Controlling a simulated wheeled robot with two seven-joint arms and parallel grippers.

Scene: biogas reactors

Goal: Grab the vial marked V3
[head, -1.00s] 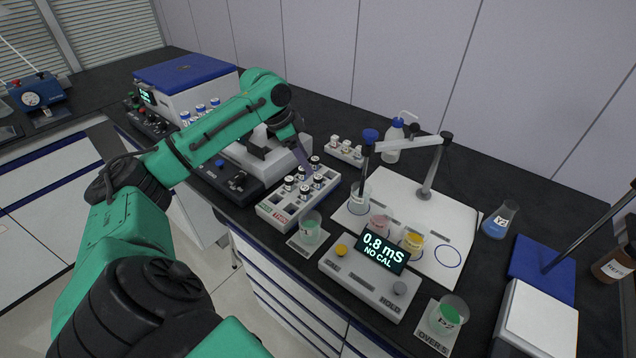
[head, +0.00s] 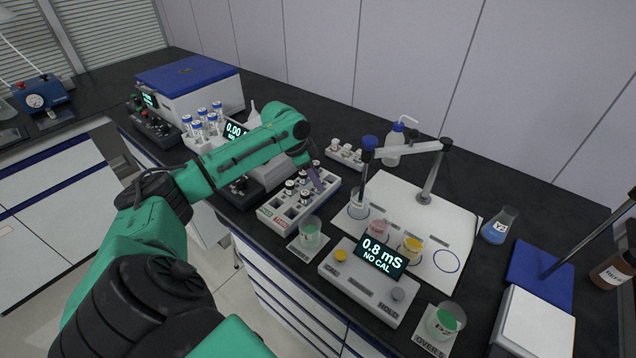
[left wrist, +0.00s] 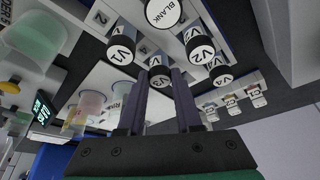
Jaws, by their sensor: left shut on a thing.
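The vial marked V3 (left wrist: 160,80) has a black cap with a white top label and stands between my left fingertips in the left wrist view. My left gripper (left wrist: 166,80) is shut on it, one finger on each side. In the head view my left gripper (head: 317,182) reaches down over the white vial rack (head: 268,212), and the V3 label is too small to read there. Vials V1 (left wrist: 121,50) and V2 (left wrist: 201,48) and the BLANK vial (left wrist: 163,12) stand close by in the left wrist view. My right gripper is out of view.
A conductivity meter (head: 335,268) and a beaker (head: 310,233) stand in front of the rack. A probe stand (head: 428,185) with beakers is to the right. Blue-capped vials (head: 203,120) and a small rack of white-capped bottles (head: 345,153) are behind.

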